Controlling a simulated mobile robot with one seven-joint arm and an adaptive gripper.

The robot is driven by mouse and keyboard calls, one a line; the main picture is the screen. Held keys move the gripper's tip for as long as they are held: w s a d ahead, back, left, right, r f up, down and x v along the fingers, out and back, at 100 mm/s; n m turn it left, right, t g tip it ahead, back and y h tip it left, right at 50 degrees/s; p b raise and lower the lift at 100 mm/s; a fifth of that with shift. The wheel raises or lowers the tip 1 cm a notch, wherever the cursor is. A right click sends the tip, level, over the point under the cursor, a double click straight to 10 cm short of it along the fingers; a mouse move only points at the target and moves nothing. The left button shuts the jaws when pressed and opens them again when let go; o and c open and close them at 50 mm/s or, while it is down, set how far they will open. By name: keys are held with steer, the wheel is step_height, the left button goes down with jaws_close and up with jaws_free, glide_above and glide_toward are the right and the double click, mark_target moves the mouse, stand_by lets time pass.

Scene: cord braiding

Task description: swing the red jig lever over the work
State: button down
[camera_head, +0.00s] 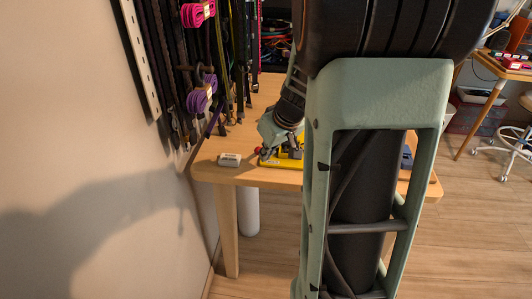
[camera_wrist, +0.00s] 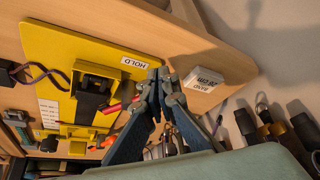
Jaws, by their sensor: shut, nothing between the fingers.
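The yellow jig board (camera_wrist: 62,45) lies on the wooden table, with a HOLD label and a black and yellow clamp block on it. In the head view part of the jig (camera_head: 284,162) shows below my gripper. A red part, seemingly the jig lever (camera_wrist: 113,108), shows close beside my gripper's left finger; whether they touch I cannot tell. A red knob (camera_head: 257,150) also shows left of my gripper in the head view. My gripper (camera_wrist: 160,75) has its fingertips together with nothing between them, low over the jig's edge. My arm hides much of the jig in the head view.
A small white labelled box (camera_head: 229,160) stands near the table's left corner; it is also close to my fingertips in the wrist view (camera_wrist: 204,80). Cords and purple and pink bundles (camera_head: 201,95) hang on the left wall. A dark cord (camera_wrist: 40,73) runs onto the jig.

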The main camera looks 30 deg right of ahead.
steer(key=shift+w+a+r+m+h+p, duration=0.1)
steer(key=shift+w+a+m+h+p, duration=0.25)
steer(key=shift+m+p, duration=0.4)
steer(key=shift+w+a+m+h+p, duration=0.5)
steer(key=shift+m+p, duration=0.25)
steer(key=shift+p, duration=0.45)
steer(key=shift+w+a+p, duration=0.3)
steer(key=shift+w+p, duration=0.65)
steer(key=shift+w+a+m+p, duration=0.25)
steer(key=shift+w+m+p, duration=0.25)
steer(key=shift+m+p, duration=0.2)
steer(key=shift+w+d+h, duration=0.1)
steer(key=shift+w+h, duration=0.05)
steer(key=shift+h, duration=0.1)
steer(key=shift+w+p, duration=0.4)
steer(key=shift+w, duration=0.55)
